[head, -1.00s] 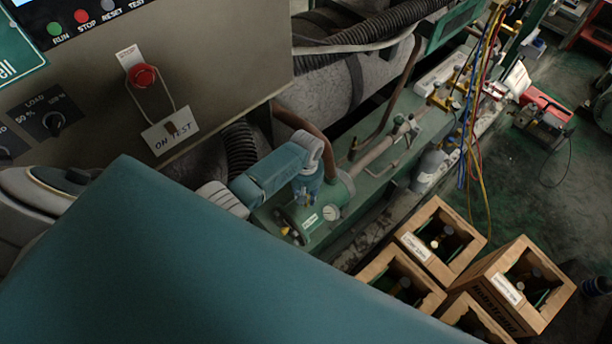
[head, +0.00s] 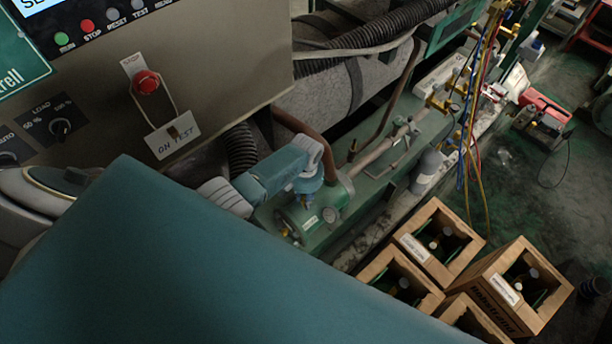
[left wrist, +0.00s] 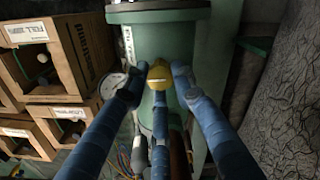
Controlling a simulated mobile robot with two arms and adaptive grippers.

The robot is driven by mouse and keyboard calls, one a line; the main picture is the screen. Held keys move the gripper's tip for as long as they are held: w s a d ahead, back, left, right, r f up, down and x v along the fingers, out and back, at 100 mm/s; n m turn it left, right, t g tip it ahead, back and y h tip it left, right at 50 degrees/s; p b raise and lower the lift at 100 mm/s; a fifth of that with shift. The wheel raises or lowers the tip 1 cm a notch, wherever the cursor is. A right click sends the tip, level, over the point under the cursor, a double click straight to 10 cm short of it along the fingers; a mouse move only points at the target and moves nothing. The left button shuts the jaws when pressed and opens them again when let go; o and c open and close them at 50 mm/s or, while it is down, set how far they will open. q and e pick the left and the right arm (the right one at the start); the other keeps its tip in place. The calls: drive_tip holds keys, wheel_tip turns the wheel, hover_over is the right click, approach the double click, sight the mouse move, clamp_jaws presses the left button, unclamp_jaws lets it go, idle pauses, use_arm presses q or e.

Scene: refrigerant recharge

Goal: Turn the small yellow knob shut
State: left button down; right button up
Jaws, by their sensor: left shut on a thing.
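The small yellow knob (left wrist: 158,76) shows in the left wrist view in front of a green cylinder (left wrist: 170,35). The blue fingers of my left gripper (left wrist: 158,92) close around it from both sides and below. I cannot tell the knob's turned position. My right gripper is not seen.
A control panel (head: 215,60) with a red button (head: 147,82) and an "ON TEST" tag (head: 172,135) stands at upper left. Wooden crates with bottles (head: 512,285) stand at lower right. Coloured hoses (head: 470,130) hang at the upper right. A grey bottle (head: 427,170) stands near the frame.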

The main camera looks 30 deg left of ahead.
use_arm(q)
drive_tip(key=shift+s, duration=0.1)
idle(0.3)
drive_tip(key=c, duration=1.4)
unclamp_jaws()
drive_tip(key=shift+r, duration=3.7)
